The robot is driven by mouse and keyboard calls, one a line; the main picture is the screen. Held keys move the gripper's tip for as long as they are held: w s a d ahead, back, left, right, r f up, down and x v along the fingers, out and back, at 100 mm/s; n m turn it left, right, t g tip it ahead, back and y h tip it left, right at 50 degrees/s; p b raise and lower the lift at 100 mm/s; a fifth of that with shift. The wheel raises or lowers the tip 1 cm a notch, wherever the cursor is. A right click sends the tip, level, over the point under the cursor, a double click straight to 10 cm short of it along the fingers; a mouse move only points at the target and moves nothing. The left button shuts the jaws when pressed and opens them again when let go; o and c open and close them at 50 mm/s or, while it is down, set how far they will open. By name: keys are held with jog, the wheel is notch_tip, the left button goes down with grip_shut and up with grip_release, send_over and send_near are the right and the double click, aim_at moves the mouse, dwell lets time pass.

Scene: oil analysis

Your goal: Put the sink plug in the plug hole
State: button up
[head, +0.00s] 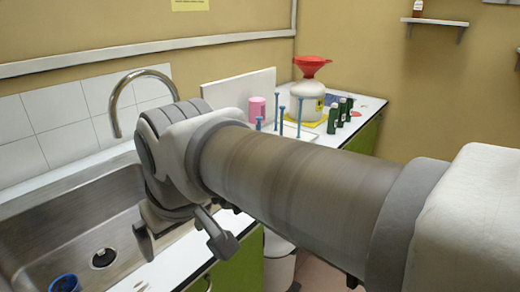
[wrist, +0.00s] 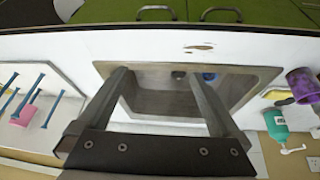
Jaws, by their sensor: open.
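The plug hole (head: 103,258) is a dark round opening in the floor of the steel sink (head: 60,232). A small blue round thing with a dark middle (head: 66,283), which looks like the sink plug, is in the sink near the hole, at the lower left edge of the head view. In the wrist view the blue thing (wrist: 208,77) shows beside the dark hole (wrist: 180,74), near the right finger. My gripper (wrist: 160,76) is open and empty, its fingers apart over the sink. In the head view my arm hides part of the sink's right side.
A curved tap (head: 140,80) rises behind the sink. A white jug with red funnel (head: 309,95), green bottles (head: 335,115) and a rack of blue sticks (head: 282,112) stand on the right counter.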

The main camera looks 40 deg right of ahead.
jog(key=shift+m, duration=0.5)
jog(key=s+f, duration=0.1)
jog(key=s, duration=0.1)
jog(key=s+f, duration=0.1)
jog(key=s, duration=0.1)
jog(key=shift+d+f, duration=0.25)
jog(key=shift+f, duration=0.1)
notch_tip(320, 180, up, 15)
jog(key=p, duration=1.4)
jog(key=shift+f+p, duration=0.15)
jog(key=shift+p, duration=0.2)
